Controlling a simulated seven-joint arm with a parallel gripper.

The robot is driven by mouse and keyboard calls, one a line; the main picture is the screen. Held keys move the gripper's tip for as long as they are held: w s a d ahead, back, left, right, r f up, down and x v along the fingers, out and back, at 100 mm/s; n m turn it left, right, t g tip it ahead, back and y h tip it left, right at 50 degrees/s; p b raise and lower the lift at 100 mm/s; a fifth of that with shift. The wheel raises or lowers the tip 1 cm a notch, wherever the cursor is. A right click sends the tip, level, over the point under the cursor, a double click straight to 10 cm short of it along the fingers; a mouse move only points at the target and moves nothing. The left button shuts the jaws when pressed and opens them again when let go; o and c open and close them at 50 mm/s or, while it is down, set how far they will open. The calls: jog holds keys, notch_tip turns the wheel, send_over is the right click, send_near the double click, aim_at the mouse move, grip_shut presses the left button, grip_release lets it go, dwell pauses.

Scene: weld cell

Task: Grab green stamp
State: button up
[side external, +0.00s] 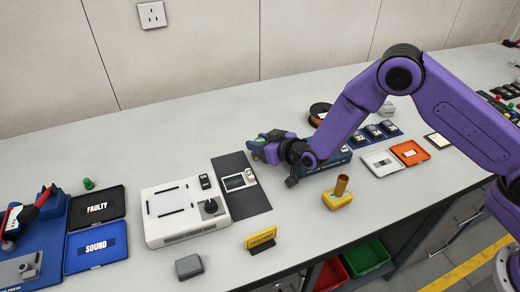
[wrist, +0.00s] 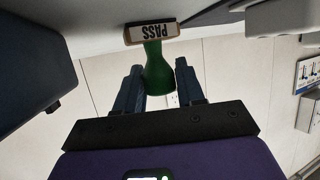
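The green stamp shows in the wrist view, with its green handle (wrist: 157,72) and its pale block (wrist: 151,32) lettered PASS, upside down in the picture. My gripper (wrist: 159,66) has one finger on each side of the handle. The fingers are drawn in to about the handle's width and appear shut on it. The block sticks out beyond the fingertips. In the side view my gripper (side external: 263,148) is low over the middle of the bench, pointing left, with a small green patch at its tip. The wrist hides much there, and I cannot tell whether the block touches anything.
A dark mat (side external: 246,200) and a white machine (side external: 170,228) lie left of my gripper. A yellow holder with a brown handle (side external: 338,198) stands close at front right. Black FAULTY (side external: 97,208) and blue SOUND (side external: 97,259) trays are at left. An orange tray (side external: 410,153) is at right.

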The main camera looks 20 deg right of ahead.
jog(key=c, duration=0.5)
jog(key=shift+r, duration=0.1)
